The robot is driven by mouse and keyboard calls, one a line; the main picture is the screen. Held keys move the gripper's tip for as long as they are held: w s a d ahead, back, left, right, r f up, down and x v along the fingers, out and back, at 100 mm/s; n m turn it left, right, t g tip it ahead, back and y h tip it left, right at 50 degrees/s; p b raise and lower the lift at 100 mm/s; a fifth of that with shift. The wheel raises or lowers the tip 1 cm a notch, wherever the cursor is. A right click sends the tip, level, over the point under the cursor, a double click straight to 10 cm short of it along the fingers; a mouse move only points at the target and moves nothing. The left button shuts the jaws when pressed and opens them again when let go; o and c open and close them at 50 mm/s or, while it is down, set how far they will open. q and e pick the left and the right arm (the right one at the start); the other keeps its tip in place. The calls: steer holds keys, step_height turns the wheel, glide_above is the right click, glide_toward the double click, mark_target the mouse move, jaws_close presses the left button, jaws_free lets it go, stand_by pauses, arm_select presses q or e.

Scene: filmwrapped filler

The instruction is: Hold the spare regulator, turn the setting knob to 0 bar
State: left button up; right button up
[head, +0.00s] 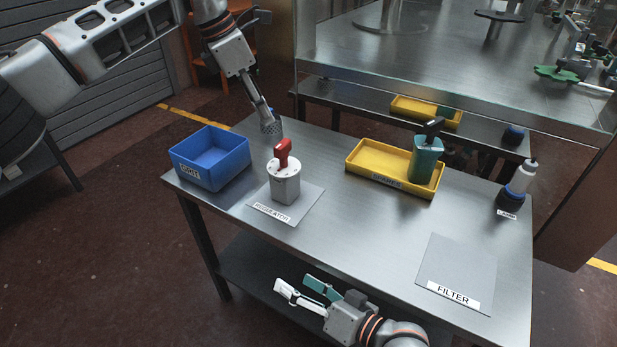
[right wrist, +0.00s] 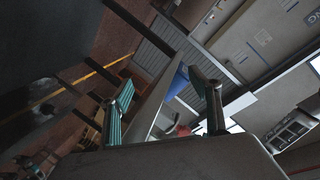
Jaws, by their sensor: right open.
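A light grey regulator (head: 286,186) with a red knob (head: 283,153) on its white top stands upright on a grey mat labelled REGULATOR (head: 307,206). A teal unit (head: 426,163) with a black knob (head: 434,127) stands in the right end of a yellow tray (head: 367,171); the tray's label is too small to read surely. My left gripper (head: 271,126) points down just behind the grey regulator, apart from it; its fingers are too small to judge. My right gripper (head: 306,291) is open and empty before the table's front edge; its fingers also show in the right wrist view (right wrist: 165,108).
A blue bin (head: 235,163) stands left of the regulator and shows in the right wrist view (right wrist: 178,84). A bottle with a dark base (head: 512,195) stands at the right edge. The FILTER mat (head: 458,263) is empty. A glass-fronted cabinet (head: 450,60) stands behind the table. The table's middle is clear.

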step_height(320, 180, up, 5)
steer(key=w+a+y, duration=0.2)
steer(key=a, duration=0.1)
step_height(320, 180, up, 21)
steer(key=t+y, duration=0.2)
steer(key=y, duration=0.1)
glide_above(295, 178)
steer(key=s+d, duration=0.3)
steer(key=s, duration=0.5)
steer(key=w+f+n+g+h, duration=0.1)
steer(key=f+n, duration=0.2)
steer(key=f, duration=0.1)
steer(key=w+f+n+g+h, duration=0.2)
steer(key=f+n, duration=0.1)
steer(key=f, duration=0.1)
steer(key=w+f+n+g+h, duration=0.1)
steer(key=w+f+n, duration=0.1)
steer(key=f+n, duration=0.2)
steer(key=shift+w+d+f+g+h, duration=0.1)
steer(key=shift+w+f+g+h, duration=0.2)
steer(key=shift+g, duration=0.1)
steer(key=shift+w+a+f, duration=0.15)
steer(key=shift+a+f, duration=0.05)
steer(key=shift+x, duration=3.55)
